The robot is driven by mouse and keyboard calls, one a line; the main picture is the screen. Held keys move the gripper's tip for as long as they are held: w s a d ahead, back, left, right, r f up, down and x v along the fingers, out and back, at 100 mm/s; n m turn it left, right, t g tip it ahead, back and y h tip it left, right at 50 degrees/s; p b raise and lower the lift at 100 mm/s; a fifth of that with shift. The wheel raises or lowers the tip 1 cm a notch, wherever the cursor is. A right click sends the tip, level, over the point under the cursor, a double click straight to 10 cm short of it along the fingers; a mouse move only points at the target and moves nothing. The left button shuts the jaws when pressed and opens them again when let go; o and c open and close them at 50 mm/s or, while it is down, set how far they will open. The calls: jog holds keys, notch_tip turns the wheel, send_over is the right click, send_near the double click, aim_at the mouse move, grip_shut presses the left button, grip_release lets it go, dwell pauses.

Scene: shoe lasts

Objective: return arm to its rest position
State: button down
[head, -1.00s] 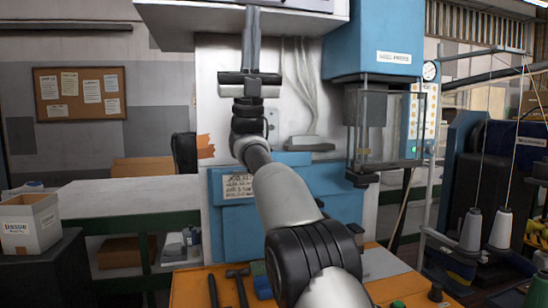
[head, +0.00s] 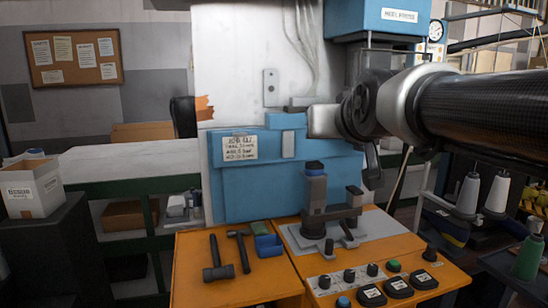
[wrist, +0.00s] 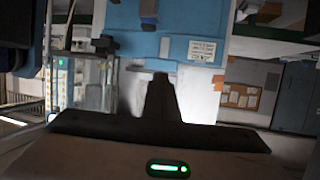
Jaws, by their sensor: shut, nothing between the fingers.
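My gripper (wrist: 160,80) shows in the wrist view as a dark body with its fingers together, shut and empty. Nothing touches the fingertips there. Beyond them are the blue press and its white label (wrist: 202,50), blurred and turned over. In the head view my arm (head: 390,105) comes in from the right edge and bends in front of the blue machine. I cannot make out the fingers clearly in that view.
An orange bench (head: 240,285) holds a clamp-like fixture (head: 315,190), hammers (head: 240,250), a blue tray (head: 268,246) and several buttons. A white box (head: 30,188) stands at left. Thread cones (head: 497,194) stand at right. The space above the bench's left half is clear.

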jog(key=s+d+f+g+h, duration=0.15)
jog(key=s+f+g, duration=0.25)
jog(key=s+f, duration=0.7)
jog(key=s+d+f+g+y, duration=0.15)
jog(key=s+f+g, duration=0.25)
jog(key=s+f, duration=0.75)
notch_tip(320, 180, up, 16)
jog(key=s+h+p, duration=0.1)
jog(key=s+p, duration=0.1)
jog(key=p, duration=1.5)
jog(key=shift+d+m+g, duration=0.15)
jog(key=shift+m+g, duration=0.15)
